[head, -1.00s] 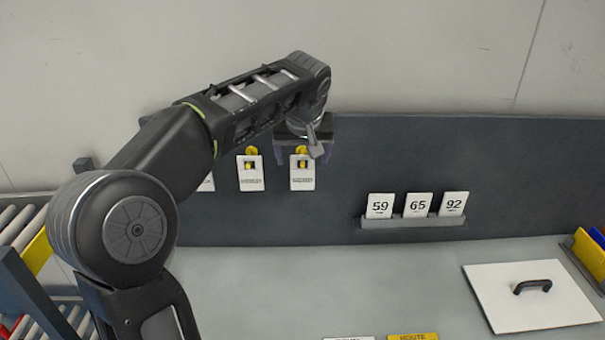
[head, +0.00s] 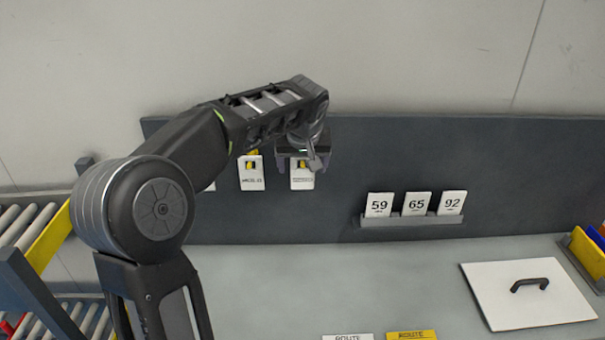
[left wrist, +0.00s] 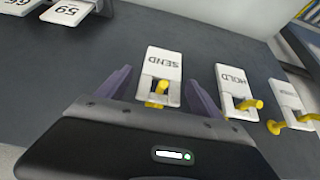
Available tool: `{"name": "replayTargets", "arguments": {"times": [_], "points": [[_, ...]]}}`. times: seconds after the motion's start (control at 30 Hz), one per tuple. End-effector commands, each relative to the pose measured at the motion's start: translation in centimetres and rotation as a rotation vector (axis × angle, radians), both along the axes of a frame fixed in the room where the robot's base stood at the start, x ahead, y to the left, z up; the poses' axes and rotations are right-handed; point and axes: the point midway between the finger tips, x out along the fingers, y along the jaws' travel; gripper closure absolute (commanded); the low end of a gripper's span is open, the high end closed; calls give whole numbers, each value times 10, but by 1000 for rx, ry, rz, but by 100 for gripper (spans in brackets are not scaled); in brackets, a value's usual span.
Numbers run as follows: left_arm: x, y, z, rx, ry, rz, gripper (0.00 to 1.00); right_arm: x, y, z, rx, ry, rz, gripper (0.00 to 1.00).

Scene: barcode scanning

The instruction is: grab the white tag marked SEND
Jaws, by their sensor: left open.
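The white SEND tag (left wrist: 163,66) hangs on a yellow peg on the grey board, its lettering upside down in the left wrist view. In the head view it is the tag (head: 302,180) under my left gripper, its print too small to read there. My left gripper (left wrist: 160,88) is open, with one purple finger on each side of the SEND tag. My right gripper is not in view.
A white HOLD tag (left wrist: 233,84) hangs on its own peg close beside, with another tag (left wrist: 287,98) past it. Cards 59, 65 and 92 stand in a rack (head: 408,221) on the board. A white lid with a black handle (head: 500,305) lies on the table.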

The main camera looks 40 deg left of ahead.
Motion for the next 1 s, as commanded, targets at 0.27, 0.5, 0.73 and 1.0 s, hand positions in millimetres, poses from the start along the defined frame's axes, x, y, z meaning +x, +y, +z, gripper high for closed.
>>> {"name": "replayTargets", "arguments": {"times": [0.27,0.5,0.73,1.0], "points": [[0,0,0,0,0,0,44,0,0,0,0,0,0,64],[0,0,0,0,0,0,64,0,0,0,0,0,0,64],[0,0,0,0,0,0,83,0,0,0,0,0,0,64],[0,0,0,0,0,0,88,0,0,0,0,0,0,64]]}}
